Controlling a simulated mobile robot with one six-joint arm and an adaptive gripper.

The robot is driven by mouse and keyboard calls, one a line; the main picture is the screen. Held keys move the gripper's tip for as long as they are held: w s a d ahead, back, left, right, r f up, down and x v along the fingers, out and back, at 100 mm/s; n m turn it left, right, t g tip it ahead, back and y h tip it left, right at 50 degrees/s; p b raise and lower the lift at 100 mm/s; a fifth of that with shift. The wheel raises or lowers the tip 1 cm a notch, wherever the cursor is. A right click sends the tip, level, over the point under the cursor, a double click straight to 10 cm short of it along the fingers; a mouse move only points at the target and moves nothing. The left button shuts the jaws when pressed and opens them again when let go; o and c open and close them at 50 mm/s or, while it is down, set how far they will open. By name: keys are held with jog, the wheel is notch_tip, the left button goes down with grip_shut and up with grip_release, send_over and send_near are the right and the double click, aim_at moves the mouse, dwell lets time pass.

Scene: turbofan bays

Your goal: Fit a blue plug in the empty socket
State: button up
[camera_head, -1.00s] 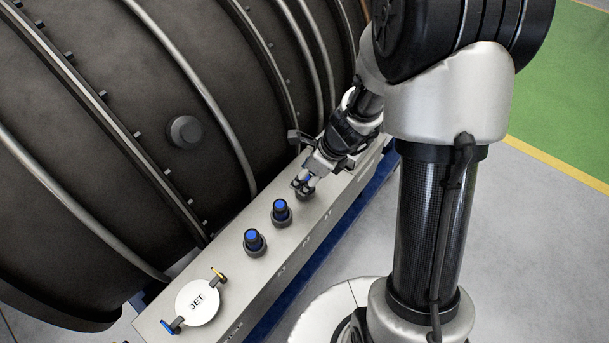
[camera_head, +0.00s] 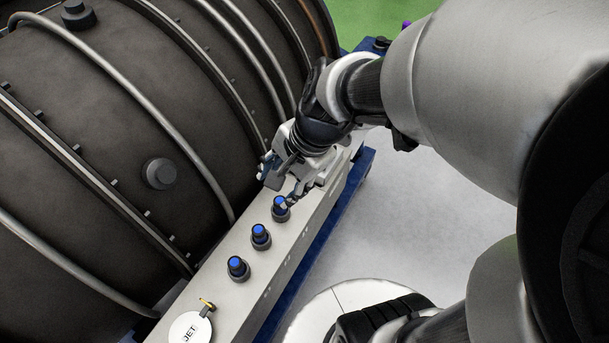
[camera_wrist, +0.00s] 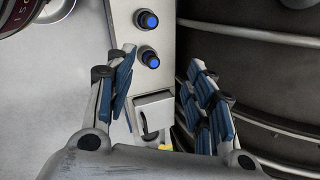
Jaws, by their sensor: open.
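Three blue-topped plugs stand in dark round sockets in a row on the pale beam: a near one (camera_head: 237,268), a middle one (camera_head: 261,236) and a far one (camera_head: 280,208). I see no empty socket. My gripper (camera_head: 281,186) is open, just beyond the far plug. The wrist view shows its spread fingers (camera_wrist: 160,62) with nothing gripped. Two blue plugs show there, one at the top (camera_wrist: 148,19) and one lower (camera_wrist: 149,58), the lower one lying between the finger lines. Which of the three these are, I cannot tell.
The dark engine casing (camera_head: 110,150) runs along the left of the beam (camera_head: 222,292). A pale block (camera_wrist: 152,106) shows below the plugs in the wrist view.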

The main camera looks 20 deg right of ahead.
jog(key=s+d+r+n+h, duration=0.1)
jog(key=s+r+n, duration=0.2)
jog(key=s+n, duration=0.3)
jog(key=s+r+n+t+h, duration=0.1)
jog(key=s+r+n, duration=0.3)
jog(key=n, duration=0.3)
jog(key=shift+s+d+n+h, duration=0.35)
jog(key=shift+s+n+h, duration=0.05)
jog(key=shift+s, duration=0.45)
jog(key=shift+f+b, duration=0.35)
jog(key=shift+b, duration=0.05)
jog(key=shift+c, duration=0.5)
